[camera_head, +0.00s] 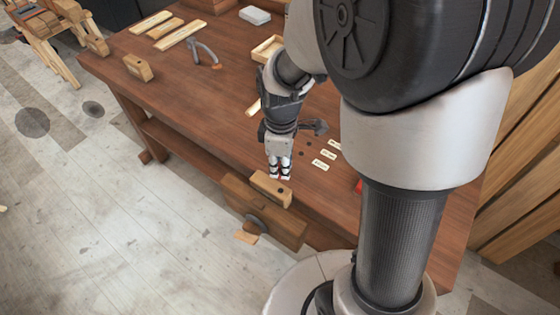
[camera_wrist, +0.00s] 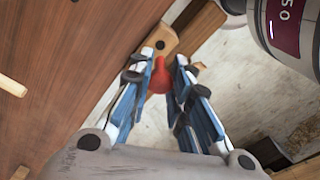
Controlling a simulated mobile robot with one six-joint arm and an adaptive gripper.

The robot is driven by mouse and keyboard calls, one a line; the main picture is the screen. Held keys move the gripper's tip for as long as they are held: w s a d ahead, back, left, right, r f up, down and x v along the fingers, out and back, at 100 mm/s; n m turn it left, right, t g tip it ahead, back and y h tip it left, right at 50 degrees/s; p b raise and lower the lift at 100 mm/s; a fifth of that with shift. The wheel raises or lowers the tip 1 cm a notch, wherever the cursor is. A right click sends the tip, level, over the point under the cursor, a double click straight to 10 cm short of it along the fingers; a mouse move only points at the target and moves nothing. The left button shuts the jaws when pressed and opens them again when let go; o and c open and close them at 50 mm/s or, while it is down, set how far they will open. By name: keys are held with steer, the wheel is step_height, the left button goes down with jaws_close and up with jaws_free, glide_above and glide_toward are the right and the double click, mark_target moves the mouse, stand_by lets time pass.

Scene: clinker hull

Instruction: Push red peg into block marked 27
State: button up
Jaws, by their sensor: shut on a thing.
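My gripper (camera_head: 279,174) points down at the front edge of the bench, shut on a red peg. In the wrist view the red peg (camera_wrist: 159,78) sits between the fingertips of my gripper (camera_wrist: 161,72). A light wooden block (camera_head: 267,189) is just below the fingertips at the bench's front edge. It has a dark round hole in its top. In the wrist view the block (camera_wrist: 175,35) and its hole lie just beyond the peg. The peg looks outside the hole; I cannot tell the gap. No number is legible on the block.
A wooden vise (camera_head: 272,222) is at the bench front. Another holed block (camera_head: 138,68) stands at the bench's left edge. Pliers (camera_head: 207,54), wood strips (camera_head: 180,35), a shallow wooden tray (camera_head: 267,48) and small labels (camera_head: 324,159) lie on the bench (camera_head: 185,105). The left middle is clear.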

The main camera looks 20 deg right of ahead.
steer(key=shift+s+f, duration=0.15)
steer(key=shift+f, duration=0.05)
step_height(320, 180, down, 5)
steer(key=b, duration=0.4)
steer(key=shift+f+b, duration=0.2)
steer(key=shift+b, duration=0.2)
steer(key=shift+f, duration=0.2)
stand_by(0.3)
steer(key=shift+f, duration=0.3)
steer(key=shift+f+b, duration=0.9)
stand_by(0.3)
steer(key=o, duration=0.8)
steer(key=shift+c, duration=0.2)
